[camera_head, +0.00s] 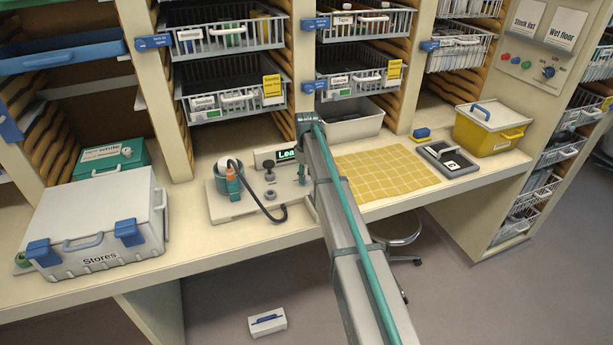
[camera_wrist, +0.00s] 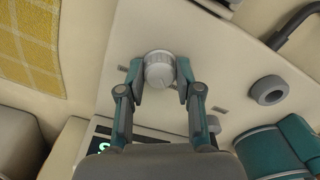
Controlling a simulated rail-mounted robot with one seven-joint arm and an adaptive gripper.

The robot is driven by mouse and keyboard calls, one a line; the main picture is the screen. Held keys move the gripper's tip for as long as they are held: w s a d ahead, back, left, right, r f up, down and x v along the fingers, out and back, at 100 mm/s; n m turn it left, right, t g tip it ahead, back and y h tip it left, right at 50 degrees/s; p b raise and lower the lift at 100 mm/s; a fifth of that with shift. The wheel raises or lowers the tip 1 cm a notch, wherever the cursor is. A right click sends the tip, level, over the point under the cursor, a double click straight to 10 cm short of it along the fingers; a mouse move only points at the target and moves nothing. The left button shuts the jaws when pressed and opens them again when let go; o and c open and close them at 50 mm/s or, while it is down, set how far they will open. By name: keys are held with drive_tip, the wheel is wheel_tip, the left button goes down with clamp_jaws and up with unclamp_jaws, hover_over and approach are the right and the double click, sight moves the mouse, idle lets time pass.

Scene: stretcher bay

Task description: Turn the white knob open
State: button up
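The white knob (camera_wrist: 159,70) is round with a ribbed rim and stands on a pale panel (camera_wrist: 225,70) in the wrist view. The two fingers of my gripper (camera_wrist: 160,75) sit on either side of it, and I see no clear gap between the fingertips and the rim. Nothing else is between the fingers.
A grey round part (camera_wrist: 268,90), a teal cylinder (camera_wrist: 290,150) and a dark hose (camera_wrist: 298,22) are to the right of my gripper in the wrist view. On the counter, a yellow checked mat (camera_head: 385,172) and a white Stores case (camera_head: 95,225) flank the panel.

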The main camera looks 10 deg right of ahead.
clamp_jaws()
drive_tip(key=shift+m, duration=0.4)
drive_tip(key=shift+m+b, duration=0.7)
drive_tip(key=shift+m, duration=0.3)
drive_tip(key=m+b, duration=0.1)
drive_tip(key=m, duration=0.3)
drive_tip(key=shift+m, duration=0.3)
drive_tip(key=m+b, duration=0.1)
drive_tip(key=m, duration=0.4)
drive_tip(key=shift+b, duration=0.35)
drive_tip(key=m, duration=0.5)
drive_tip(key=shift+w+b, duration=0.1)
drive_tip(key=shift+b, duration=0.25)
drive_tip(key=shift+m, duration=0.4)
